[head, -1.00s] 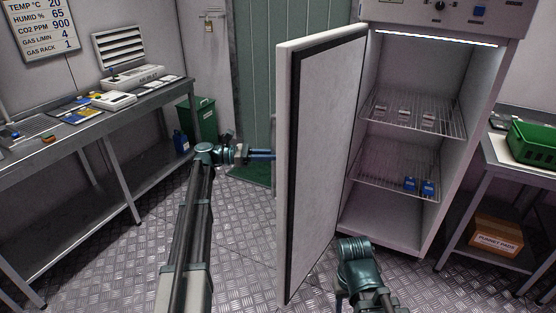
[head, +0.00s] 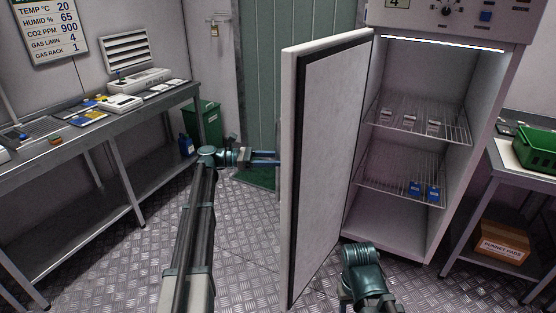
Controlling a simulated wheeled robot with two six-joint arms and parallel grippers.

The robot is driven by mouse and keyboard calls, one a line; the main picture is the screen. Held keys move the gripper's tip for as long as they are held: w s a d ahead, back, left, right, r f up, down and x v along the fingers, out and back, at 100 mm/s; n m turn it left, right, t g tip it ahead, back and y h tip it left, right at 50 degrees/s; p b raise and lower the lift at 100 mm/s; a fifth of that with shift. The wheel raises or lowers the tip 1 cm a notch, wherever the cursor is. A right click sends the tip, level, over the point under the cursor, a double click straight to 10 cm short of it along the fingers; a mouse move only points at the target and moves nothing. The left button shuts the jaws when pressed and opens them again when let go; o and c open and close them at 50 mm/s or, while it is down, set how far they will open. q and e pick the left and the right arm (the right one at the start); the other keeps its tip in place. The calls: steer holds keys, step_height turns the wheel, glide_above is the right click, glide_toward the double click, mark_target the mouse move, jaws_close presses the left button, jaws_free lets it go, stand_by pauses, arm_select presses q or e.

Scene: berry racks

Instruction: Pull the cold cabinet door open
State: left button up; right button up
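The cold cabinet (head: 408,232) stands at the right with its white door (head: 331,150) swung wide open, hinged on the left side of the cabinet. Its lit inside shows wire shelves with white labelled items on the upper one and blue items (head: 423,191) on the lower one. My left gripper (head: 268,158) is at the outer side of the door, its fingers reaching to the door's edge. The fingertips and the door handle are hidden or too small, so I cannot tell whether it grips. My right gripper (head: 348,295) is low in front of the cabinet, its fingers mostly hidden.
A grey metal bench (head: 115,122) with instruments runs along the left wall. A green bin (head: 207,125) and a blue bottle (head: 186,144) stand beyond it. At the right, a table (head: 505,170) holds a green crate (head: 535,152), with a cardboard box (head: 501,243) below. The floor between is clear.

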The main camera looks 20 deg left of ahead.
arm_select(q)
steer(key=v, duration=1.3)
steer(key=shift+a, duration=0.1)
